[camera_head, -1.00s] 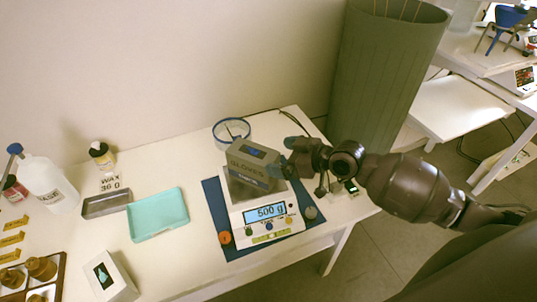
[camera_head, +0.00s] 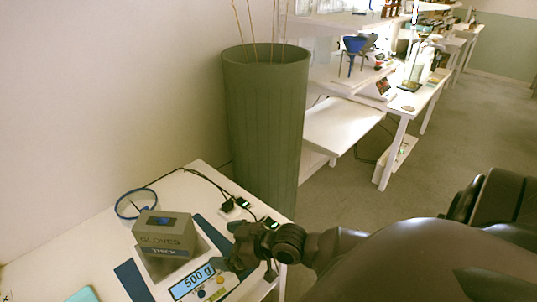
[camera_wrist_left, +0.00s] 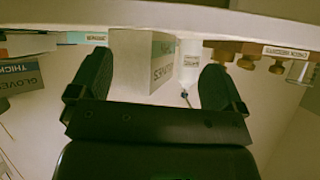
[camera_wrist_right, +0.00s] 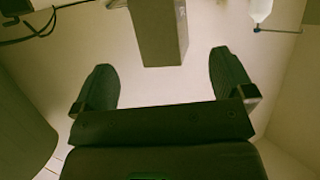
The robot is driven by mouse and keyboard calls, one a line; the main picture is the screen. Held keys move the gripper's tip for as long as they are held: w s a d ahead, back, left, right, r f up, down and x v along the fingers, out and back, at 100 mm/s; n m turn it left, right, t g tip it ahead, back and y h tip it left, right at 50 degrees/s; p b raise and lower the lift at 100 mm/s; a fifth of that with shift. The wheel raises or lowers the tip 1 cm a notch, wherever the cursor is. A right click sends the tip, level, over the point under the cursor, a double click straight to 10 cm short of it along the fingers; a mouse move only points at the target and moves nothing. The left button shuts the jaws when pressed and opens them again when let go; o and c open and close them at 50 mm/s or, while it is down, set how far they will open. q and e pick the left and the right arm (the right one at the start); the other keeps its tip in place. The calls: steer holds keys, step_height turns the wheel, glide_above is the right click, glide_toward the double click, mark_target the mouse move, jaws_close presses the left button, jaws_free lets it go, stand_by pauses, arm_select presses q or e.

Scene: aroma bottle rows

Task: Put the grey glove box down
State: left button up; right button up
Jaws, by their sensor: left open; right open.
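The grey glove box (camera_head: 165,235), with a blue stripe marked THICK, rests on the scale (camera_head: 203,287), whose display reads 500 g. My right gripper (camera_head: 234,246) is to the right of the box, apart from it. In the right wrist view its fingers (camera_wrist_right: 163,85) are spread and empty, with a plain grey block (camera_wrist_right: 158,30) beyond them. My left gripper (camera_wrist_left: 155,88) shows only in its own wrist view, fingers spread. A box lettered GLOVES (camera_wrist_left: 140,65) appears between them; I cannot tell the distance. Another face marked GLOVES THICK (camera_wrist_left: 18,75) shows at the left edge.
The scale sits on a blue mat (camera_head: 130,280). A blue-rimmed round dish (camera_head: 135,204) lies behind the box. Cables and small black devices (camera_head: 235,205) lie at the table's back right. A tall green bin (camera_head: 265,130) stands beyond the table.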

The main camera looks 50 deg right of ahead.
steer(key=s+d+f+m+h, duration=0.2)
steer(key=s+f+m+h, duration=0.2)
steer(key=s+f, duration=0.7)
steer(key=s+h, duration=0.1)
steer(key=h, duration=0.1)
steer(key=shift+s+f+m+h, duration=0.15)
steer(key=shift+s+m+h, duration=0.25)
stand_by(1.7)
